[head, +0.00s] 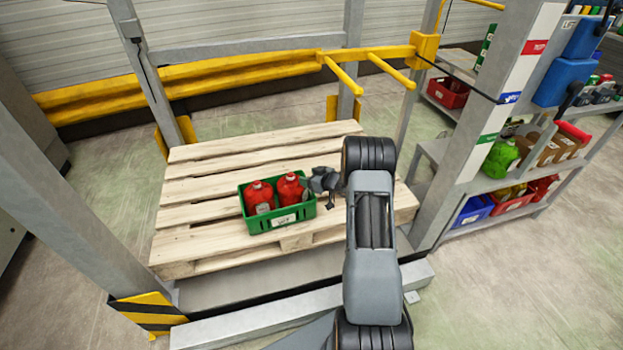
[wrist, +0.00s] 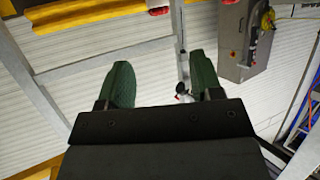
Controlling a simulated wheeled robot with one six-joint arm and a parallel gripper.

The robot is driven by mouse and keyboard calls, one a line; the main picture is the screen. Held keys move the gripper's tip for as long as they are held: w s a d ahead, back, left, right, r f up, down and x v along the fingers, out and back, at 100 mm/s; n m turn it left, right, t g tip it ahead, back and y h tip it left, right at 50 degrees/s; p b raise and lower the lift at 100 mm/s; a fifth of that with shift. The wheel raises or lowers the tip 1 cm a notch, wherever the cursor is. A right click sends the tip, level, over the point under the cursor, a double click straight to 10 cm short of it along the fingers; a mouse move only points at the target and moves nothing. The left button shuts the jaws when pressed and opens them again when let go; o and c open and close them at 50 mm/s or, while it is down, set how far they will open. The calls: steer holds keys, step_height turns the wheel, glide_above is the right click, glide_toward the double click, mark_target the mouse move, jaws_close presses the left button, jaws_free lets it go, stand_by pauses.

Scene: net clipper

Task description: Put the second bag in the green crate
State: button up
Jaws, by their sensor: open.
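The green crate (head: 256,225) stands on the wooden pallet in the head view, with a white label on its front. Two red bags stand upright side by side in it: the left bag (head: 259,193) and the right bag (head: 290,186). Both have pale labels. My gripper (head: 316,193) is at the crate's right end, close beside the right bag. I cannot tell whether it touches the bag or the crate rim. In the wrist view my two dark green fingers (wrist: 161,80) are apart, with no bag visible between them.
The pallet (head: 200,180) has bare slats behind and left of the crate. A yellow rail (head: 200,80) and grey posts stand around it. At right are shelves with red bins (head: 447,93), blue bins (head: 473,210) and green items (head: 501,158).

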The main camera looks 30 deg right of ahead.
steer(key=s+a+r+m+g+h, duration=0.1)
steer(key=s+a+r+m+h, duration=0.15)
steer(key=r, duration=0.55)
steer(key=s+a+r+m+g+h, duration=0.15)
steer(key=s+r+h, duration=0.25)
steer(key=r, duration=0.5)
steer(key=s+a+r+g, duration=0.1)
steer(key=s+a, duration=0.3)
steer(key=s, duration=0.4)
steer(key=s+a+r+g+y, duration=0.1)
steer(key=s+a+g, duration=0.3)
steer(key=s, duration=0.5)
steer(key=s+a+r+g+y, duration=0.1)
steer(key=s+a+g, duration=0.1)
steer(key=s+a, duration=0.4)
steer(key=s, duration=0.2)
steer(key=shift+s+r, duration=0.2)
steer(key=shift+s, duration=0.2)
